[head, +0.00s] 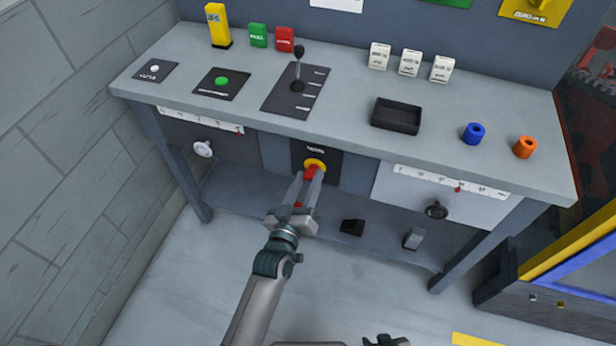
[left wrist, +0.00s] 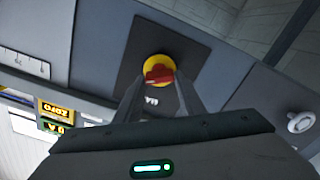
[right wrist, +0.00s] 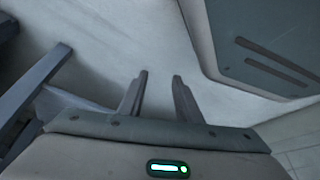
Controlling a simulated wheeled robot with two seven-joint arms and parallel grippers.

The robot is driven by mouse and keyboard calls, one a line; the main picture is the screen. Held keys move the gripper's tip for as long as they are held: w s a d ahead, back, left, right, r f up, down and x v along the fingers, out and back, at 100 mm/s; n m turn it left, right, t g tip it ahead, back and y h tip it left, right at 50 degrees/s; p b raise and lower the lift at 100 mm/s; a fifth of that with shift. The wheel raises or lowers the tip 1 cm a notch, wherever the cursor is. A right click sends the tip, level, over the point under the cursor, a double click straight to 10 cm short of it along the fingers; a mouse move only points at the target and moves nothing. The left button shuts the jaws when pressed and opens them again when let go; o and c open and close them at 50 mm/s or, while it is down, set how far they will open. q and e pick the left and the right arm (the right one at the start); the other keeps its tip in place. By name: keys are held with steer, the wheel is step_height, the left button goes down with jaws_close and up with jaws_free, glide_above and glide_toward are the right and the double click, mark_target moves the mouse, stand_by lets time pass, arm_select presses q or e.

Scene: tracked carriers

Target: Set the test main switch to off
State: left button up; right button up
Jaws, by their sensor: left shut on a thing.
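The main switch is a red rotary handle (head: 311,172) on a round yellow plate (head: 317,163), set in a dark panel on the front of the bench. In the left wrist view the red handle (left wrist: 158,73) sits between my fingertips, in front of the yellow disc (left wrist: 151,64). My left gripper (head: 309,181) reaches up to the switch and is shut on the red handle. The label above the switch is too small to read. My right gripper (right wrist: 158,77) is open and empty, with floor behind it; its tip (head: 386,341) shows at the bottom of the head view.
The bench top (head: 330,130) holds a lever (head: 298,72), a green button (head: 221,80), a black tray (head: 396,116), and blue (head: 474,133) and orange (head: 525,147) cylinders. Front knobs flank the switch, white (head: 202,149) left and black (head: 436,210) right. Dark blocks (head: 352,227) lie on the lower shelf.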

arm_select(q)
steer(key=n, duration=0.3)
steer(key=shift+p, duration=0.4)
steer(key=n, duration=0.2)
steer(key=shift+a+f+n, duration=0.1)
steer(key=shift+n, duration=0.3)
steer(key=n, duration=0.2)
steer(key=shift+n+p, duration=0.3)
steer(key=n, duration=0.2)
steer(key=shift+f+n, duration=0.15)
steer(key=shift+n, duration=0.55)
arm_select(e)
steer(key=shift+w+a+r+t, duration=0.5)
steer(key=shift+w+a, duration=0.2)
steer(key=shift+a, duration=0.1)
steer(key=shift+w+r+y, duration=0.1)
steer(key=shift+w+y, duration=0.05)
steer(key=shift+y, duration=0.15)
arm_select(q)
steer(key=o, duration=1)
steer(key=shift+o, duration=0.2)
arm_select(e)
steer(key=shift+s, duration=0.25)
